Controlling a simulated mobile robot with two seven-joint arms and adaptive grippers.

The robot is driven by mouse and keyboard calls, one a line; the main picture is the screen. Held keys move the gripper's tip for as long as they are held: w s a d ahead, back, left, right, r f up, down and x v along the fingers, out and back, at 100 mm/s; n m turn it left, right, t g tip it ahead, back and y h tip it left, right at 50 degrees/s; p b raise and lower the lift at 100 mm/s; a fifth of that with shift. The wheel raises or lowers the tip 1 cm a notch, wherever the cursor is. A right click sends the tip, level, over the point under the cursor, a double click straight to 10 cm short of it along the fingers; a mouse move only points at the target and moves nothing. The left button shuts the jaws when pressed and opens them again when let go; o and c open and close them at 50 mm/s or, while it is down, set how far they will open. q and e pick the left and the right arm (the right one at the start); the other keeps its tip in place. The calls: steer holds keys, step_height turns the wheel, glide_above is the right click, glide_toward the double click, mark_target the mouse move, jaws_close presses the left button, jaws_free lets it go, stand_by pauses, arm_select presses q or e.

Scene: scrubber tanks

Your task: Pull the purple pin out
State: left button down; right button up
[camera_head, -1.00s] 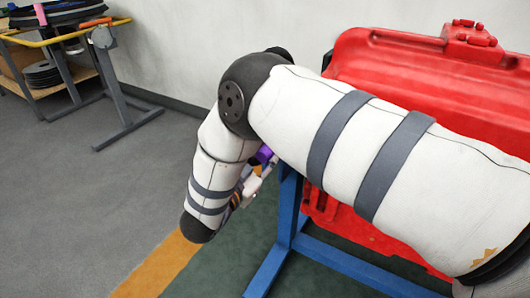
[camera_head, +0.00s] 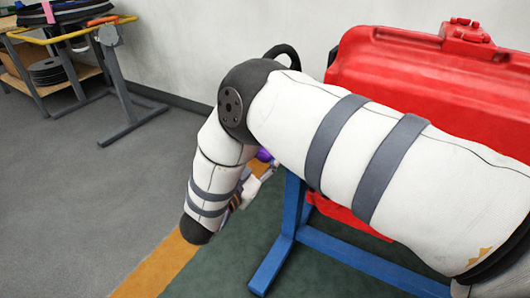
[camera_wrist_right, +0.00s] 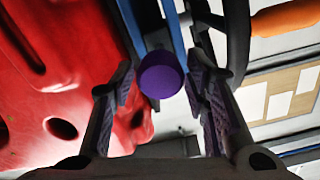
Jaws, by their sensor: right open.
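The purple pin's round end (camera_wrist_right: 162,74) faces the camera in the right wrist view, between my right gripper's two fingers. In the head view only a small bit of the purple pin (camera_head: 264,155) shows beside my forearm. My right gripper (camera_wrist_right: 160,88) is open, with one ridged finger pad on each side of the pin. Whether either pad touches it I cannot tell. In the head view my right arm hides most of that gripper and the pin's seat. My left gripper is not in view.
The red tank (camera_head: 400,85) stands on a blue frame (camera_head: 290,225), close to my arm; its red wall (camera_wrist_right: 65,60) fills the left of the wrist view. A black loop (camera_head: 283,50) rises behind my elbow. A workbench (camera_head: 75,80) stands far left, with clear floor between.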

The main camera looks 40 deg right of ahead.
steer(key=shift+d+r, duration=0.1)
steer(key=v, duration=1.2)
steer(key=shift+w, duration=0.1)
